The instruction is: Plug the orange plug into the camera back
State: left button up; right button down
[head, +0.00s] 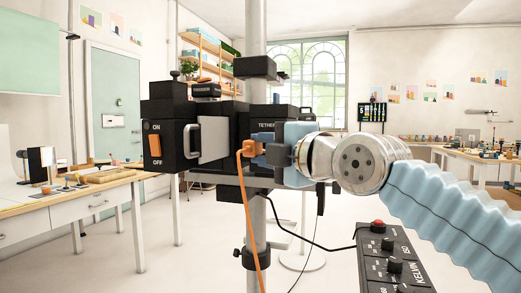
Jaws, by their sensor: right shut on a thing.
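The black camera (212,127) is mounted on a grey stand pole. Its back part (262,112) carries a label that begins "TETHER", partly covered by my gripper. My right gripper (258,151) comes in from the right, in front of the camera back, and is shut on the orange plug (246,149). The orange cable (251,215) hangs from the plug past the pole. The socket is hidden, and I cannot tell whether the plug touches the camera. My left gripper is not in view.
A black box with an orange ON/OFF switch (153,147) is at the camera's left. A black control panel with a red button (377,226) stands at lower right, with a black cable (305,243). Wooden tables (65,202) are at left and far right.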

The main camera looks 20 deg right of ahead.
jog(key=shift+w+d, duration=0.5)
jog(key=shift+w, duration=0.25)
jog(key=shift+d+b, duration=0.2)
jog(key=shift+b, duration=0.35)
dwell(0.7)
jog(key=shift+w+d+b, duration=0.55)
jog(key=shift+w+d, duration=0.1)
jog(key=shift+w, duration=0.35)
dwell(3.4)
jog(key=c, duration=0.8)
grip_release()
jog(key=shift+o, duration=0.2)
jog(key=b+v, duration=0.3)
jog(key=v, duration=1)
jog(key=shift+s+d, duration=0.15)
jog(key=shift+s, duration=0.15)
